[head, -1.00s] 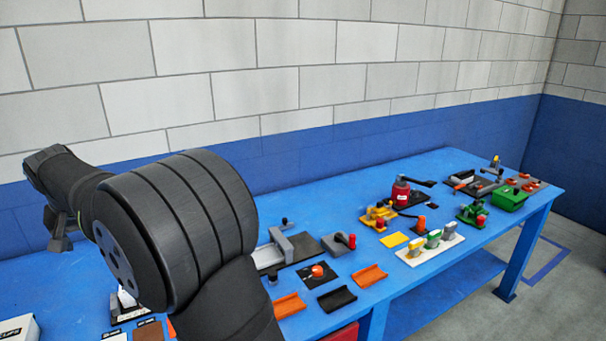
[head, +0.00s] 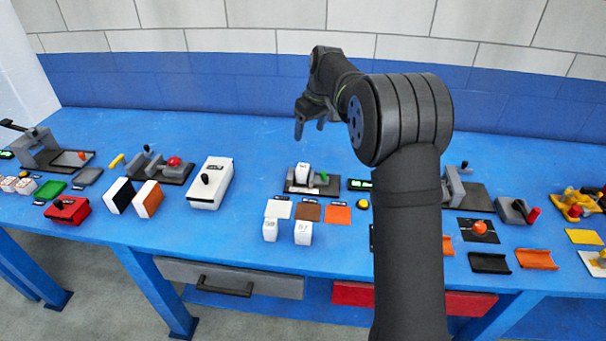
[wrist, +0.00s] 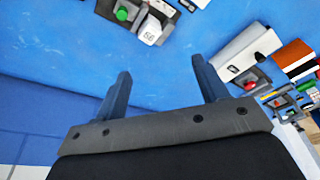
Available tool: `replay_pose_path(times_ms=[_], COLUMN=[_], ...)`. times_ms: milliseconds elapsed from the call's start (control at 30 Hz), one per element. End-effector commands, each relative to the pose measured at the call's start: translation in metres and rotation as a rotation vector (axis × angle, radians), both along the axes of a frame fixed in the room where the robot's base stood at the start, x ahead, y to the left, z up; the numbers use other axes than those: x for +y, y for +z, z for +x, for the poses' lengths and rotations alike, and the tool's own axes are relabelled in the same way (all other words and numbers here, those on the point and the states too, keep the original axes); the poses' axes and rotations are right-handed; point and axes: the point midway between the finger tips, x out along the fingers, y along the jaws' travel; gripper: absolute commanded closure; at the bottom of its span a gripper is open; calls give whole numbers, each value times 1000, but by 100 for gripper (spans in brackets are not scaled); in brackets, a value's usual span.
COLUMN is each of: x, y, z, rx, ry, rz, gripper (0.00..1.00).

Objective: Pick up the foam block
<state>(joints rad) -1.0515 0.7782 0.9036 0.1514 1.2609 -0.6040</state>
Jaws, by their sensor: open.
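Several small white blocks could be the foam block; I cannot tell which. One white block (head: 303,173) sits in a dark fixture with a green knob at mid-table. Two more, the left white block (head: 270,230) and the right white block (head: 303,233), stand near the front edge with dark markings on them. My gripper (head: 311,124) is above the back of the table, behind the fixture, open and empty. In the wrist view my gripper (wrist: 162,72) has blue table between its fingers, and a marked white block (wrist: 150,32) lies beyond them beside a green knob.
White, brown and orange flat pads (head: 308,212) lie before the fixture. A white box (head: 211,184) and two upright panels (head: 147,198) stand to the left. A grey clamp device (head: 455,190) is right, partly behind my arm. The table's back is clear.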

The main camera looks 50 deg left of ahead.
Motion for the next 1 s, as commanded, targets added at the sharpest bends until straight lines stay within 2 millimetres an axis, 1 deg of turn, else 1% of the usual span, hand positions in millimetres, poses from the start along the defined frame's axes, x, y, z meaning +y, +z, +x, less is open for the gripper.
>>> replay_pose_path(times_ms=[33, 200, 300, 467, 567, 667, 1000], x=[1, 6, 7, 9, 10, 13, 35], y=[-10, -36, -47, -57, -62, -73, -140], z=[10, 33, 44, 54, 55, 52, 35], rx=[12, 37, 44, 42, 43, 44, 43], ry=[72, 340, 467, 590, 622, 629, 627], rz=[4, 53, 88, 131, 142, 142, 141], gripper=[34, 34, 34, 34, 34, 34, 34])
